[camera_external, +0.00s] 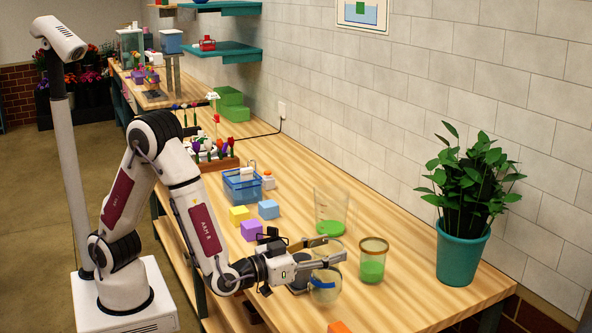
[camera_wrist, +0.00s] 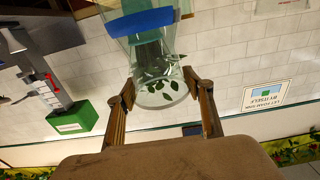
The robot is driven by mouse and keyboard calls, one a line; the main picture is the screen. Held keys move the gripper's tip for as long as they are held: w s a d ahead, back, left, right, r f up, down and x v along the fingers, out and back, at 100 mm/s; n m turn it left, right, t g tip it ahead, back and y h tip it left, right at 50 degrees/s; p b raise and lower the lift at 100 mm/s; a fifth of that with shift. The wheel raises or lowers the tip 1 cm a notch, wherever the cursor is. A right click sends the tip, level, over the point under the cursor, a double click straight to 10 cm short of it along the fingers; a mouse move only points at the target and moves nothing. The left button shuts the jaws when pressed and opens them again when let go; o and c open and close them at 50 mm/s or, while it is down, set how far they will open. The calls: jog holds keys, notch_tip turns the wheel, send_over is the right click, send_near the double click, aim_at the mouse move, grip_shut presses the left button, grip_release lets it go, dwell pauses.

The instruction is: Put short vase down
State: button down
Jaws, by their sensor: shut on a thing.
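The short vase (camera_wrist: 140,50) is clear glass with a blue band, and my gripper (camera_wrist: 161,92) is shut on it in the wrist view. One finger is on each side of its round end. In the external view my gripper (camera_external: 327,254) is low at the front part of the bench, and the clear vase (camera_external: 326,288) shows around and below the fingers. Its outline is partly hidden by the fingers, and I cannot tell whether it touches the bench top.
A gold-rimmed jar of green liquid (camera_external: 373,262) stands just right of my gripper. A beaker with green liquid (camera_external: 331,215) stands behind. Yellow (camera_external: 239,214), purple (camera_external: 254,231) and blue (camera_external: 268,209) cubes lie left. An orange block (camera_external: 339,327) is in front; a potted plant (camera_external: 462,255) is right.

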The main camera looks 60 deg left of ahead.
jog(key=shift+f, duration=1.9)
jog(key=c, duration=0.9)
grip_release()
jog(key=shift+s, duration=6)
